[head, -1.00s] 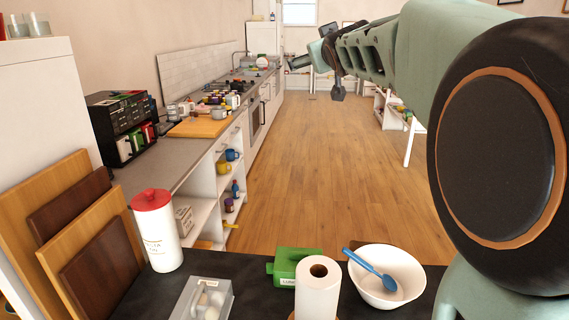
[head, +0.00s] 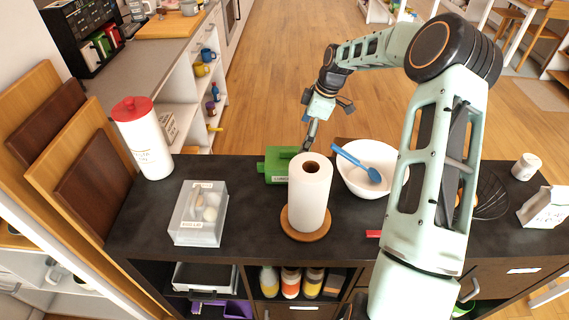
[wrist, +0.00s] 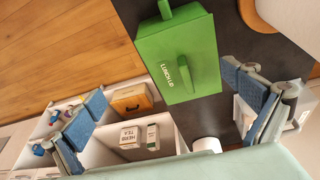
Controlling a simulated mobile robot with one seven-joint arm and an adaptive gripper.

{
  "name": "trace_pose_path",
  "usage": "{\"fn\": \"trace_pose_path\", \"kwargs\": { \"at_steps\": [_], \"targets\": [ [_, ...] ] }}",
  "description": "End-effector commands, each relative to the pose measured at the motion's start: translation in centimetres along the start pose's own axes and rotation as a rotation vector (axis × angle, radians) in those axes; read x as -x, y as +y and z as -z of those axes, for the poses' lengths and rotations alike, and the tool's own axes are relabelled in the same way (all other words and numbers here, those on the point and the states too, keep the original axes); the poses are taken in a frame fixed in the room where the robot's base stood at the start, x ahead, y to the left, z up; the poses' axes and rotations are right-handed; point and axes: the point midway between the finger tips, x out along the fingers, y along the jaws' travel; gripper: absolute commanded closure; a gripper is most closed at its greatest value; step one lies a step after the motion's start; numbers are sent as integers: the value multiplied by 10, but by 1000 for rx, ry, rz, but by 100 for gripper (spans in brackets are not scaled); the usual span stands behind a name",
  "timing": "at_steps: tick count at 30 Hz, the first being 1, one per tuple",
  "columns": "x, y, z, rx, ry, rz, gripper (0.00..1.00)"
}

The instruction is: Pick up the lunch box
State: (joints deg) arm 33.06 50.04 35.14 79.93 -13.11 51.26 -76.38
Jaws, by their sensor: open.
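The lunch box (head: 279,165) is a green box with a handle on top and a white label. It stands on the dark counter, behind the paper towel roll (head: 310,196) and left of the white bowl (head: 361,181). It also shows in the wrist view (wrist: 170,48), at the top centre, tilted in the picture. My gripper (head: 308,135) is just above and behind the box at its right end. In the wrist view, my gripper's blue-padded fingers (wrist: 165,118) are spread wide, with nothing between them. The roll hides part of the box in the head view.
A blue spoon (head: 356,162) leans in the bowl. Cutting boards (head: 75,170) lean at far left. Bare counter lies between the egg box and the roll.

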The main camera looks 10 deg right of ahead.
Motion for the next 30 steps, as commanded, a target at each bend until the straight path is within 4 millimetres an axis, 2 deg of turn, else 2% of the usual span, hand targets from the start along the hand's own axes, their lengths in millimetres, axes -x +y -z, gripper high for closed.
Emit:
{"fn": "trace_pose_path", "kwargs": {
  "at_steps": [3, 8, 15, 23, 30],
  "targets": [
    [-3, -13, -4, 46, 72, 61, 0],
    [-8, -20, -3, 79, 111, 90, 0],
    [-44, -25, 2, 82, 111, 92, 0],
    [-65, -29, 4, 79, 110, 92, 0],
    [-99, -37, 9, 80, 110, 90, 0]
  ]
}}
